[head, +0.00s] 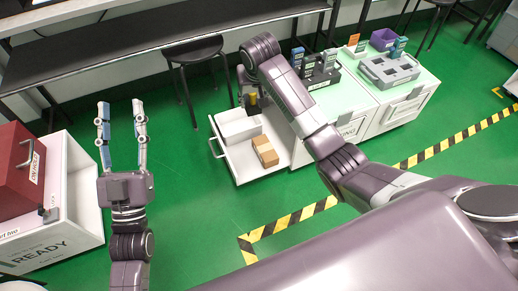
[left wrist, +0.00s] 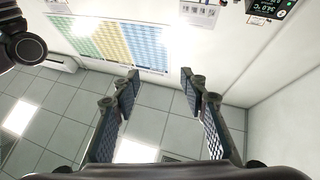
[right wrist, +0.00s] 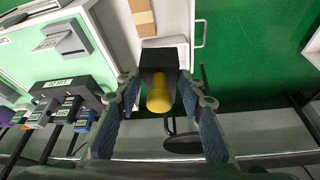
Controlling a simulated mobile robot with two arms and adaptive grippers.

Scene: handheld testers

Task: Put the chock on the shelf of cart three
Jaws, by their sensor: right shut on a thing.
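A dark block with a yellow round knob (right wrist: 158,95), which looks like the chock, sits between the fingers of my right gripper (right wrist: 162,82). The gripper is shut on it. In the head view the yellow part (head: 252,98) shows just behind the pulled-out white drawer; the arm hides much of the gripper. My left gripper (head: 121,110) is open and empty, fingers pointing up, over the green floor at the left. Its two fingers (left wrist: 160,85) are spread apart in the left wrist view. I cannot tell which cart is cart three.
The open drawer (head: 220,162) holds a white box (head: 238,126) and a brown box (head: 265,151). White cabinets (head: 347,108) with testers stand right of it. A white cart (head: 75,218) marked READY carries a red case (head: 18,175). A black stool (head: 193,50) stands behind. Green floor between is clear.

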